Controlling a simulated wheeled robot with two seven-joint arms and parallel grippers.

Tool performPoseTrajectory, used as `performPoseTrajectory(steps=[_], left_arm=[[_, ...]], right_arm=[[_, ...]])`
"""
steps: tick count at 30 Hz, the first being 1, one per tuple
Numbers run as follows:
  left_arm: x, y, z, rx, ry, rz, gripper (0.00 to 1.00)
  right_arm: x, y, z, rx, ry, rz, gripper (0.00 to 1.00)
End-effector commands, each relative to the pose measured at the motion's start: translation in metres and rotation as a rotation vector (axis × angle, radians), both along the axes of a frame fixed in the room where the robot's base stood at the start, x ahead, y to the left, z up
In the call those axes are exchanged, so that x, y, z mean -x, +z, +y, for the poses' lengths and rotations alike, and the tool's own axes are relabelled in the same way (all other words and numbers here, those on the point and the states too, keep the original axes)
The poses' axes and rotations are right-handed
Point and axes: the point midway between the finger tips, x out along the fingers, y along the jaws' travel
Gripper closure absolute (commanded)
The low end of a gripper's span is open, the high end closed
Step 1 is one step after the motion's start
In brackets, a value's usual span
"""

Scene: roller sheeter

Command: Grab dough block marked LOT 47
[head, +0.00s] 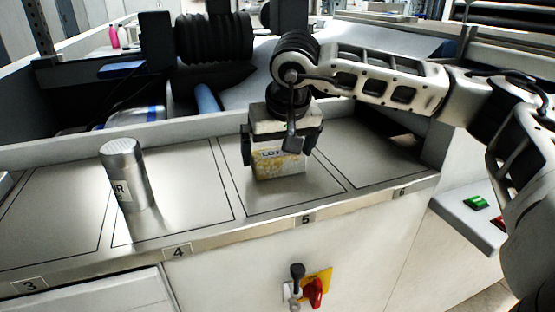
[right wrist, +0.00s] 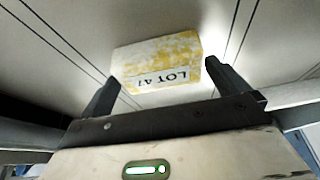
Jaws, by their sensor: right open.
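The dough block (head: 278,164) is pale yellow and white and stands in bay 5 of the steel shelf. In the right wrist view the block (right wrist: 158,60) carries a white label that reads LOT 4 and a last digit like a 7, not clear. My right gripper (head: 279,150) is above the block, pointing down, its fingers on either side of the block's top. In the right wrist view the open fingers of the gripper (right wrist: 163,82) flank the block, the right finger closer to it. I cannot tell whether either finger touches it. My left gripper is not in view.
A metal shaker (head: 125,172) stands upright in bay 4, left of the block. Bay 6 (head: 365,155) looks empty. A low wall (head: 190,127) runs behind the shelf. A red rotary switch (head: 316,292) is on the front panel, and green and red buttons (head: 477,203) are at right.

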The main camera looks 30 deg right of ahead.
Motion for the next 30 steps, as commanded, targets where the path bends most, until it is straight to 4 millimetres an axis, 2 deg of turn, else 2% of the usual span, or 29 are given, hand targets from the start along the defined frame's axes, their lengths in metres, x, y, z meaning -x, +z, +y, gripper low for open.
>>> performPoseTrajectory(steps=[3,11,14,15,16,25,30], left_arm=[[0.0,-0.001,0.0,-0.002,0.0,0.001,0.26],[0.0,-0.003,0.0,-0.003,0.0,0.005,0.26],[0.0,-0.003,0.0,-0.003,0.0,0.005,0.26],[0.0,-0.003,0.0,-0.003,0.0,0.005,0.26],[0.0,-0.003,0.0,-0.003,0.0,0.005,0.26],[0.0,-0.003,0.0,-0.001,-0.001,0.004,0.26],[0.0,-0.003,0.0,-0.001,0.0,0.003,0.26]], right_arm=[[-0.004,-0.011,-0.002,0.0,-0.001,0.001,0.0],[-0.006,-0.013,-0.002,0.0,-0.001,-0.001,0.0],[-0.005,-0.013,-0.001,0.0,-0.001,0.0,0.25],[-0.005,-0.013,-0.001,0.0,-0.001,0.0,0.36],[-0.005,-0.013,-0.001,0.0,-0.001,0.0,0.39],[-0.006,-0.011,-0.001,0.0,-0.001,-0.003,0.39],[-0.006,0.001,-0.001,-0.002,0.0,-0.005,0.39]])
